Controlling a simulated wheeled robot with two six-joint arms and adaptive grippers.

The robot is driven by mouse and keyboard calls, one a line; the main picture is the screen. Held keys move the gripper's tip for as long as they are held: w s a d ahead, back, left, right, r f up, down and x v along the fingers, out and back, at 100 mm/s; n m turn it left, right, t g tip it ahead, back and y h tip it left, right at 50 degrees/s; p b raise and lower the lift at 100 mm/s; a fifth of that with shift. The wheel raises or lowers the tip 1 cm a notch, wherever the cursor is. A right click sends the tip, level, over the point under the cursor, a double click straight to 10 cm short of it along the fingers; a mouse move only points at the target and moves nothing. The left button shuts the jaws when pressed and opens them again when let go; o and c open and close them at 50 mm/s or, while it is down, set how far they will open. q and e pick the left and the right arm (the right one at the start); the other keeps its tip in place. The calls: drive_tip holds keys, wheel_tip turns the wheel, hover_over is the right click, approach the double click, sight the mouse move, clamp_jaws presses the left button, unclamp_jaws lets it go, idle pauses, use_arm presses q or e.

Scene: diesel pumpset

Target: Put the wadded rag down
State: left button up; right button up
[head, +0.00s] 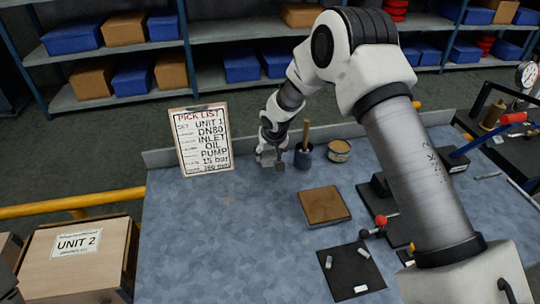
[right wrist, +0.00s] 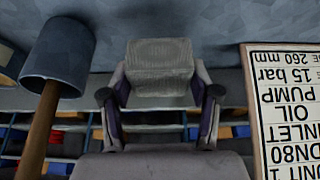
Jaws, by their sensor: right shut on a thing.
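My right gripper (head: 271,157) is at the back edge of the blue-grey bench top, between the pick list board and a dark cup. In the right wrist view its two fingers (right wrist: 161,95) stand on either side of a grey, ribbed, block-like wad, the wadded rag (right wrist: 160,62), and are shut on it. In the head view the rag (head: 264,158) shows only as a small grey patch, partly hidden by the gripper. It is at or just above the bench top; I cannot tell whether it touches. My left gripper is not in view.
The pick list board (head: 204,139) stands close on the left. The dark cup (head: 303,156) with a wooden handle and an open tin (head: 339,150) stand close on the right. A brown square pad (head: 325,206) lies nearer. The bench's left front (head: 215,250) is clear.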

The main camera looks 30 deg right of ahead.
sight(270, 161)
wheel_tip(270, 161, down, 3)
drive_tip(key=shift+s+r+p, duration=0.1)
drive_tip(key=shift+r+p, duration=0.05)
drive_tip(key=shift+p, duration=0.15)
drive_tip(key=shift+f, duration=0.3)
drive_tip(key=shift+f+b, duration=0.15)
drive_tip(key=shift+b, duration=0.15)
drive_tip(key=o, duration=1.2)
drive_tip(key=shift+r, duration=0.5)
drive_tip(key=b+v, duration=0.1)
drive_tip(key=v, duration=1)
drive_tip(key=shift+s+r, duration=0.15)
drive_tip(key=shift+r, duration=0.05)
